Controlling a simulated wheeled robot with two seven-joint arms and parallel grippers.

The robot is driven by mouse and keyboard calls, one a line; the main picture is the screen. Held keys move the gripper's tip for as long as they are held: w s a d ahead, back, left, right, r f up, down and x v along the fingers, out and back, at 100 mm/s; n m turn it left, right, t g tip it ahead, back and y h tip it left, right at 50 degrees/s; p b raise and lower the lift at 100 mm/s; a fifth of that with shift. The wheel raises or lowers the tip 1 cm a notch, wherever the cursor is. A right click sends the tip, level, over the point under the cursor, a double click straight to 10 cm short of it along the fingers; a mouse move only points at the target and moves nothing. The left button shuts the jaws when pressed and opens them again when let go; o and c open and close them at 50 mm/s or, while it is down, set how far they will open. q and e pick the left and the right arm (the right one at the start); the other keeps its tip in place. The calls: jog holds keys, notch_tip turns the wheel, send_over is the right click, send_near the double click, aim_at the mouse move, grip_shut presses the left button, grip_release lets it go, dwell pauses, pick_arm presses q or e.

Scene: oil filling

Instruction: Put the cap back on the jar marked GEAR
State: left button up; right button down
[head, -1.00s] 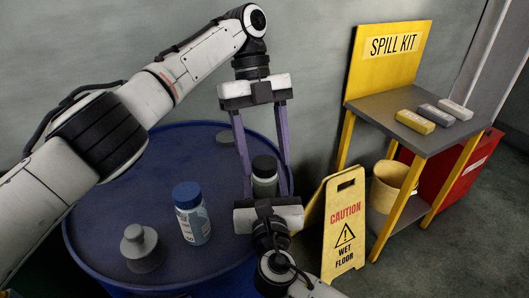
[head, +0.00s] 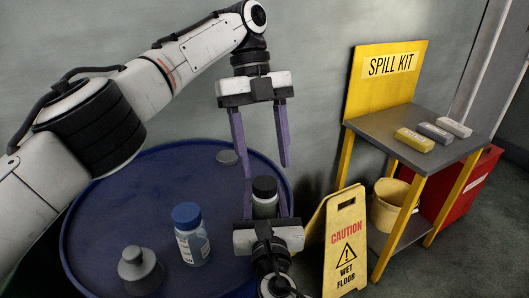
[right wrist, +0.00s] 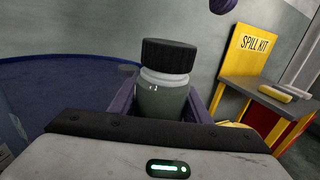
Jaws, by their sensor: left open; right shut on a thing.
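A dark jar (head: 266,208) with a black cap (head: 264,187) is on the right side of the blue drum top. In the right wrist view, the black cap (right wrist: 169,56) sits level on the jar (right wrist: 163,102), with a pale neck ring showing below it. I cannot read any marking on this jar. My right gripper (head: 264,203) is shut on the jar, with one finger on each side. My left gripper (head: 264,170) is open and empty, with its fingers pointing down above and behind the cap, apart from it.
On the blue drum (head: 110,215) stand a blue-capped labelled jar (head: 192,240) and a grey jar-like piece (head: 140,272). A grey disc (head: 228,157) lies at the back. A caution sign (head: 345,240) and a yellow spill kit stand (head: 385,85) are at the right.

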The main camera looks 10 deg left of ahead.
pick_arm(q)
jog(key=n, duration=0.5)
jog(key=shift+r+n, duration=0.2)
jog(key=shift+n, duration=0.2)
jog(key=n, duration=0.5)
jog(key=shift+r+n+t+y, duration=0.2)
jog(key=shift+n+t+y, duration=0.2)
jog(key=n, duration=0.4)
jog(key=shift+w+r, duration=0.1)
jog(key=shift+r, duration=0.05)
jog(key=n, duration=0.3)
jog(key=n+t, duration=0.1)
jog(key=n, duration=0.2)
jog(key=shift+r+y, duration=0.2)
jog(key=shift+y, duration=0.1)
jog(key=n, duration=0.5)
jog(key=shift+r+n+t, duration=0.2)
jog(key=shift+n+t, duration=0.1)
jog(key=shift+n, duration=0.1)
jog(key=n, duration=0.3)
jog(key=shift+r+n, duration=0.15)
jog(key=shift+n, duration=0.25)
jog(key=n, duration=0.3)
jog(key=n+t, duration=0.1)
jog(key=n, duration=0.1)
jog(key=shift+r+n+y, duration=0.25)
jog(key=shift+n+y, duration=0.05)
jog(key=n, duration=0.4)
jog(key=shift+s+r, duration=0.15)
jog(key=shift+s, duration=0.1)
